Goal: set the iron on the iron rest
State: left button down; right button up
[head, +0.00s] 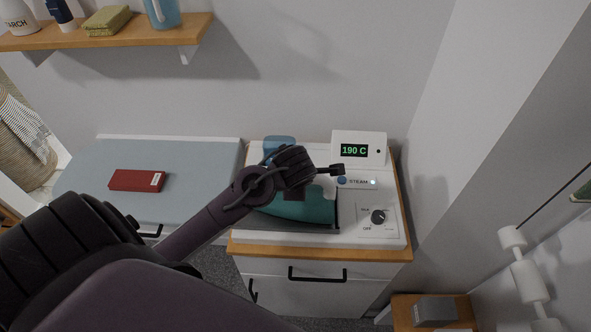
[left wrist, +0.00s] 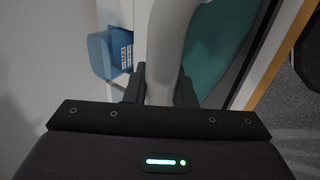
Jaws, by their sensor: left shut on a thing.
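The teal iron (head: 316,207) is over the white steam station on the cabinet top, partly hidden by my left arm. My left gripper (head: 296,182) is above it. In the left wrist view, my left gripper (left wrist: 160,92) is shut on the iron's pale grey handle (left wrist: 172,40), with the teal body (left wrist: 215,40) beyond. A dark edge (head: 290,225) shows along the iron's front side; I cannot tell whether it belongs to the iron rest or whether the iron touches it. My right gripper is not in view.
The station carries a display (head: 358,149) reading 190 C, a lit steam button and a knob (head: 378,216). A blue container (head: 280,145) stands behind the iron. A red box (head: 136,180) lies on the ironing board (head: 205,175) at left. A wall closes the right side.

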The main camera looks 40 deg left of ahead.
pick_arm(q)
jog(key=shift+w+r, duration=0.1)
jog(key=shift+r, duration=0.05)
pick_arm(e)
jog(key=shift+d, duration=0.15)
pick_arm(q)
jog(key=c, duration=1.2)
grip_release()
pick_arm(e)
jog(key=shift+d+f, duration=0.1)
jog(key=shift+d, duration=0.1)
